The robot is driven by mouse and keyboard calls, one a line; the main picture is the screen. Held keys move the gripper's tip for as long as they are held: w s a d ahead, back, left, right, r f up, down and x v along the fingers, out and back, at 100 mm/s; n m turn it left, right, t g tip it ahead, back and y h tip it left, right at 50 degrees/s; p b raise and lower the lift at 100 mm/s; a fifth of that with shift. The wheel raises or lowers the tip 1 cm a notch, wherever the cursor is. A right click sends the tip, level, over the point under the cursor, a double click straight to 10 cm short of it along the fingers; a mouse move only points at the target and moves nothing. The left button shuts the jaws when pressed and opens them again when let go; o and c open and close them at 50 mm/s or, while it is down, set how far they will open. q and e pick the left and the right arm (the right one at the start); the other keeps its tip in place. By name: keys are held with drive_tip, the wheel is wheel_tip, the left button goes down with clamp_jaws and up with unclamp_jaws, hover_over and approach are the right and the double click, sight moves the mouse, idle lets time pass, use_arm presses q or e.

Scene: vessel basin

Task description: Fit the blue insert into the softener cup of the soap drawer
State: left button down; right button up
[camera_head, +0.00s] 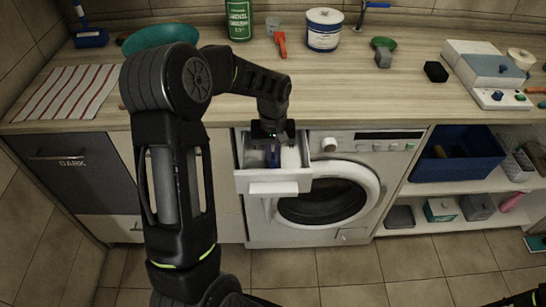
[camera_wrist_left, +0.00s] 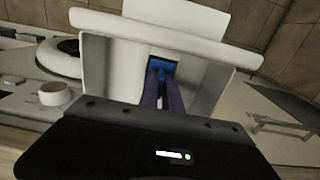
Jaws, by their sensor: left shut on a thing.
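The soap drawer (camera_head: 262,181) is pulled out of the white washing machine at its upper left. My left gripper (camera_head: 272,155) reaches down into the drawer from above. Its two fingers (camera_wrist_left: 162,82) are shut on the blue insert (camera_wrist_left: 164,66), a small blue piece between the fingertips inside the white drawer (camera_wrist_left: 112,68). The insert shows in the head view only as a thin blue strip (camera_head: 273,160). The gripper hides much of the drawer's inside, so I cannot tell whether the insert sits in the softener cup.
The machine's knob (camera_head: 329,145) and round door (camera_head: 325,200) are right of and below the drawer. The wooden counter (camera_head: 340,85) above bears a green bottle (camera_head: 239,18), a white tub (camera_head: 324,30) and a teal basin (camera_head: 160,36). A blue bin (camera_head: 455,160) stands on the right shelf.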

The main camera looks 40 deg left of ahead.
sight(273, 157)
use_arm(q)
drive_tip(key=shift+f, duration=0.35)
drive_tip(key=shift+f, duration=0.15)
drive_tip(key=c, duration=1.5)
unclamp_jaws()
drive_tip(key=shift+c, duration=0.2)
wheel_tip(273, 157, up, 12)
drive_tip(key=shift+r+b, duration=0.2)
drive_tip(key=shift+b, duration=0.25)
